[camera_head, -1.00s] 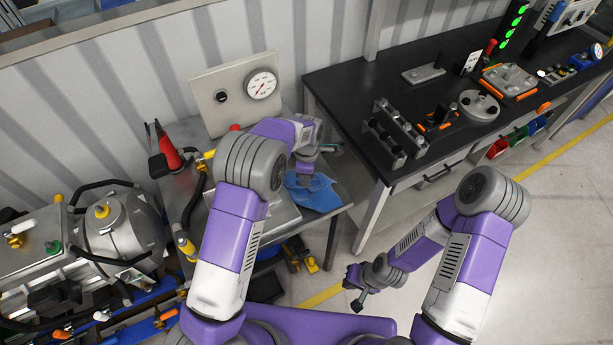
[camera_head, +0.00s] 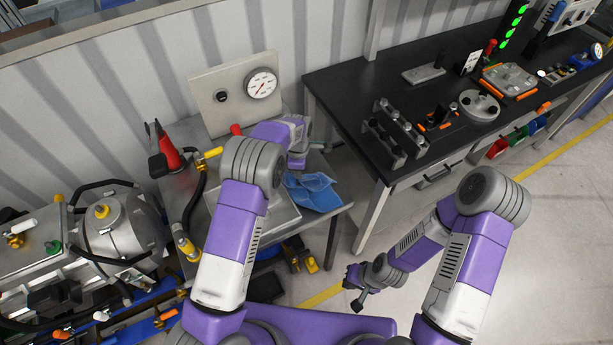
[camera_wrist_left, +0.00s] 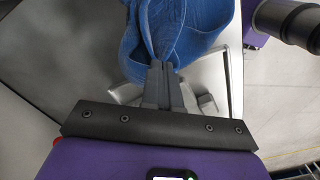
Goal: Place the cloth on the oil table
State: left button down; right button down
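The blue cloth (camera_head: 318,192) lies bunched at the right end of the small grey metal table with the gauge, near its edge. It also shows in the left wrist view (camera_wrist_left: 195,28), with folds rising to the fingertips. My left gripper (camera_wrist_left: 163,70) has its fingers together with cloth at their tips, so it looks shut on the cloth. In the head view its fingers are mostly hidden behind my wrist. My right gripper (camera_head: 354,286) hangs low above the floor, away from the cloth; its finger opening is unclear. The grey table (camera_head: 335,213) is partly covered by my left arm.
A gauge panel (camera_head: 237,92) stands at the table's back. A red oil can (camera_head: 168,148) and a yellow-ended hose (camera_head: 186,246) are at its left. A black workbench (camera_head: 345,82) with fixtures stands to the right. A drive unit (camera_head: 118,228) is at the left.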

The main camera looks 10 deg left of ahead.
pick_arm(q)
notch_tip(320, 180, down, 6)
jog(key=b, duration=0.4)
notch_tip(320, 180, up, 10)
jog(key=p, duration=0.5)
jog(key=shift+p, duration=0.3)
jog(key=shift+f, duration=0.15)
